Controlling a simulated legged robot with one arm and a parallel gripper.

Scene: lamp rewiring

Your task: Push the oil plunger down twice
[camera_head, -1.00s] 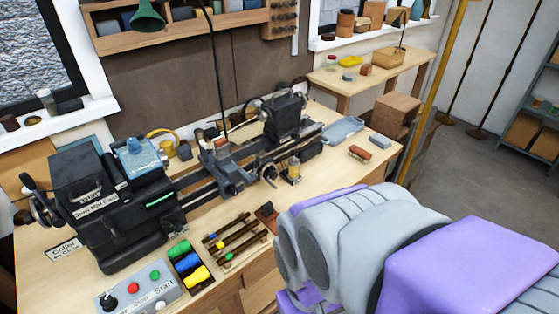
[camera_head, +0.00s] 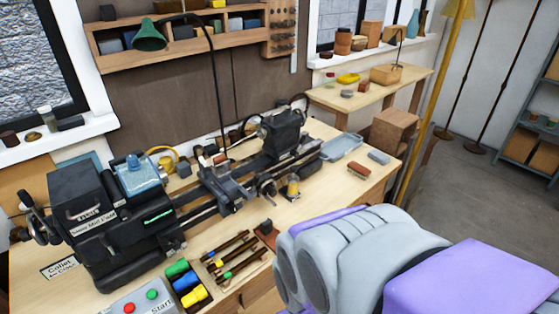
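A small cup of amber liquid with a dark top (camera_head: 293,185) stands upright at the front of the lathe bed, right of the middle. It may be the oiler with the plunger, but it is too small to tell the plunger's height. The black lathe (camera_head: 110,225) runs along the workbench, with its headstock at the left. A blue piece with a knob (camera_head: 138,172) sits on top near the headstock. My grey and purple arm fills the lower right. My gripper is out of view, so its distance from the cup does not show.
Colored spools (camera_head: 187,282) and a rack of rods (camera_head: 235,255) lie at the bench front. A button panel (camera_head: 140,300) is at the lower left. A light blue tray (camera_head: 343,147) and a grey-blue block (camera_head: 378,157) lie at the right. A green lamp (camera_head: 150,36) hangs above.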

